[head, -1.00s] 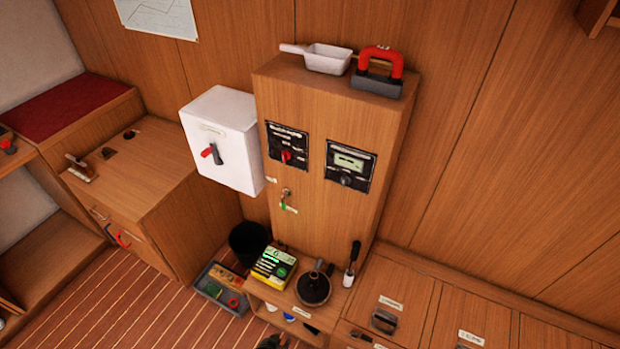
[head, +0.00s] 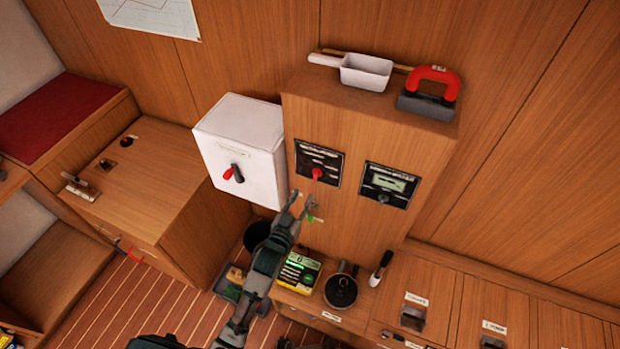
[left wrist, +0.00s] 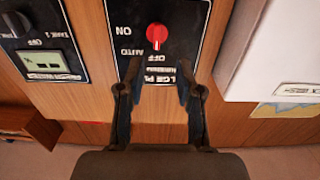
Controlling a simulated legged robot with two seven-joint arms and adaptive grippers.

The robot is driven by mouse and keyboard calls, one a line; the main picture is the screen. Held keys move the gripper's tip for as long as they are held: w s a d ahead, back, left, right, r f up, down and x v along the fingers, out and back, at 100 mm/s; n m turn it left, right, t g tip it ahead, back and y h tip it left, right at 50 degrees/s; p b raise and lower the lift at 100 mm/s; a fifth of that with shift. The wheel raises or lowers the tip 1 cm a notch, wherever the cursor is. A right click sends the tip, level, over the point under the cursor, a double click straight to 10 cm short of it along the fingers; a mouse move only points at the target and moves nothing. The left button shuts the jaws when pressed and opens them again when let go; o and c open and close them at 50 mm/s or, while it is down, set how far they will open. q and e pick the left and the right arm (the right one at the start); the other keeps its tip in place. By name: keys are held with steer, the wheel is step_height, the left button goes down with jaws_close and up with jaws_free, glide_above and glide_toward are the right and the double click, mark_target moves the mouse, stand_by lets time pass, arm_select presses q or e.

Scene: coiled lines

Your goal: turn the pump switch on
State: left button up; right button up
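The pump switch is a red knob (head: 317,174) on a black panel (head: 308,152) in the upper front of the wooden cabinet. In the left wrist view the red knob (left wrist: 157,36) shows upside down, with ON, AUTO and OFF labels beside it. I cannot tell clearly which label it points at. My left gripper (head: 303,200) is just below the panel in the head view. In the left wrist view the left gripper (left wrist: 158,78) is open and empty, its fingertips apart on either side below the knob, not around it. My right gripper is not seen.
A white box (head: 243,150) with a red and black lever stands close left of the panel. A display panel (head: 388,184) is to the right. A scoop (head: 366,72) and a red-handled tool (head: 432,92) lie on top. A yellow-green box (head: 297,272) sits below.

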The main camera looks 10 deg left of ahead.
mark_target(315, 177)
arm_select(q)
steer(key=w, duration=0.2)
steer(key=w+d, duration=0.1)
steer(key=w, duration=0.1)
steer(key=w+d, duration=0.1)
steer(key=w, duration=0.2)
steer(key=shift+d, duration=0.25)
steer(key=shift+w+a, duration=0.15)
steer(key=shift+w, duration=0.45)
steer(key=shift+a+f, duration=0.1)
steer(key=shift+a, duration=0.2)
steer(key=shift+d, duration=0.1)
steer(key=c, duration=0.5)
steer(key=shift+d, duration=0.3)
jaws_close()
steer(key=shift+a+p, duration=0.1)
steer(key=shift+p, duration=0.2)
